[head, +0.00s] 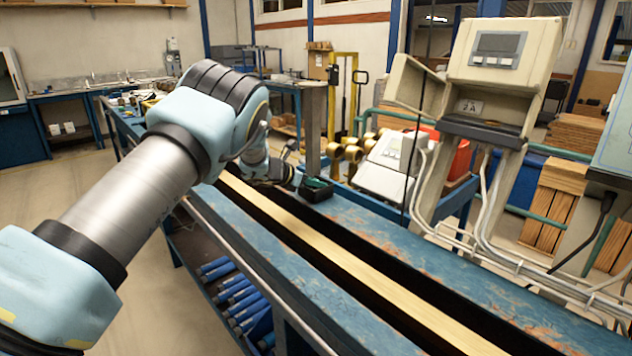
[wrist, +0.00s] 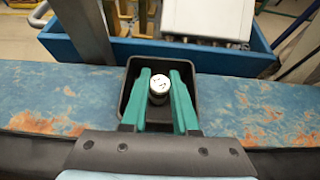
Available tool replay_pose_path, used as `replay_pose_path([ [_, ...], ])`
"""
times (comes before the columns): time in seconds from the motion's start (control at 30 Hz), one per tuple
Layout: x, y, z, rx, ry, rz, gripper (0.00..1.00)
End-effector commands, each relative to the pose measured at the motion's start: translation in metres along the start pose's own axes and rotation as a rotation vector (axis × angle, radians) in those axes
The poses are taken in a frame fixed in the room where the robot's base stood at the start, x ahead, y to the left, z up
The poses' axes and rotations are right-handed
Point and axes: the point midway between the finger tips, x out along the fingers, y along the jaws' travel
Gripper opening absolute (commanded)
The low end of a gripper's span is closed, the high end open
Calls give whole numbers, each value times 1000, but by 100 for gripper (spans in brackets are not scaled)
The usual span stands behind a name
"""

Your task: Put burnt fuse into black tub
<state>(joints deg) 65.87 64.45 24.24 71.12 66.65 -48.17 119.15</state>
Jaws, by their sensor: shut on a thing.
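The burnt fuse (wrist: 159,85) is a small cylinder with a white, dark-specked end, seen from above in the wrist view. My gripper (wrist: 160,82) has two green fingers, one on each side of the fuse, and is shut on it. The black tub (wrist: 126,84) is a small square open box on the blue bench, and the fingertips and fuse show within its outline. In the head view the tub (head: 318,194) sits on the bench with my gripper (head: 312,183) over it. I cannot tell whether the fuse touches the tub's floor.
The blue worn bench top (head: 365,225) runs along a dark channel with a pale wooden strip (head: 350,265). A grey meter unit (head: 495,70) stands on posts at right. A white box (head: 388,165) leans behind the tub. Bench surface on both sides of the tub is clear.

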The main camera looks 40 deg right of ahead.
Motion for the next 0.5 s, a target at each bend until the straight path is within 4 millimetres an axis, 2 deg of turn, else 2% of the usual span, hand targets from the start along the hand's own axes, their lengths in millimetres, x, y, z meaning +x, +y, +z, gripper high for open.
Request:
replay_pose_path([
  [0.2,2,0,-4,0,0,0,0],
  [0.23,2,0,-4,0,0,0,29],
  [0.33,2,0,-4,0,0,0,40],
  [0.5,2,0,-3,1,-1,0,41],
])
